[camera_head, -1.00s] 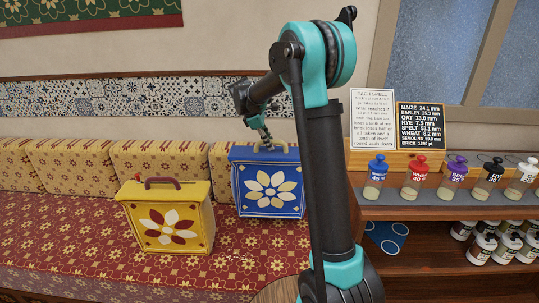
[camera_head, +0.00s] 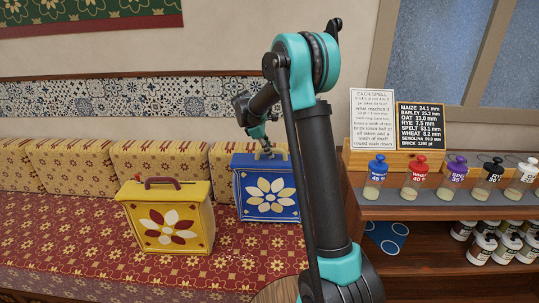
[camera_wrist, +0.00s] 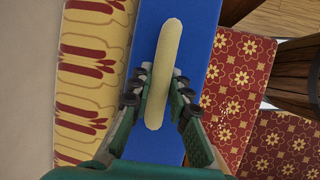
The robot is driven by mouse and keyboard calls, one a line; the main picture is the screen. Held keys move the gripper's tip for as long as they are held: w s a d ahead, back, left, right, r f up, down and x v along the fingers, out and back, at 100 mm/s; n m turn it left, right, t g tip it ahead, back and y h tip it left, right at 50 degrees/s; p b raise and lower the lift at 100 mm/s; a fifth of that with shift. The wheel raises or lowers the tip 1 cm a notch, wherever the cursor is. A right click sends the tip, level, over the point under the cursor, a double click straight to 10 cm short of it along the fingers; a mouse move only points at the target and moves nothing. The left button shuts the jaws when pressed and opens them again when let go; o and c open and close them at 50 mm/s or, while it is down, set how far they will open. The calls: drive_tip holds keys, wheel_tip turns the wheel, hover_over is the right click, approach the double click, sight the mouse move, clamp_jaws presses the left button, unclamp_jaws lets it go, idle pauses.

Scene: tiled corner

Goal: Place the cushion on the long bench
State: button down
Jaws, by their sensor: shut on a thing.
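A blue cushion (camera_head: 236,190) with a cream flower and a handle on top stands upright at the right part of the long bench (camera_head: 60,235), which has a red patterned seat. I cannot tell whether its underside touches the seat. My gripper (camera_head: 266,152) is above it, shut on the beige handle. In the wrist view my gripper (camera_wrist: 160,84) has its fingers on both sides of the handle, over the cushion's blue top (camera_wrist: 205,20). A yellow cushion (camera_head: 190,232) with a red and cream flower stands on the seat to the left, apart from the blue one.
Yellow patterned back cushions (camera_head: 75,166) line the wall behind the seat. A wooden shelf (camera_head: 440,212) with stoppered bottles and jars stands at the right, beside my arm. The seat left of the yellow cushion is clear.

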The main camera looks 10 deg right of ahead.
drive_tip(key=shift+w+f, duration=0.2)
drive_tip(key=shift+f, duration=0.8)
drive_tip(key=c, duration=1.4)
unclamp_jaws()
drive_tip(key=shift+c, duration=0.2)
drive_tip(key=v, duration=1.2)
drive_tip(key=s+d+f+m+t+y, duration=0.1)
drive_tip(key=s+d+f+m, duration=0.2)
drive_tip(key=s, duration=0.9)
drive_tip(key=s+d+f+m+t+y, duration=0.1)
drive_tip(key=s+d+f+m+y, duration=0.1)
drive_tip(key=s+f+m, duration=0.5)
drive_tip(key=s+d+f+m+t+y, duration=0.1)
drive_tip(key=s+d+f+m, duration=0.3)
drive_tip(key=s, duration=1.4)
drive_tip(key=shift+f+m+y, duration=0.4)
drive_tip(key=shift+f+m, duration=0.3)
drive_tip(key=shift+f, duration=0.1)
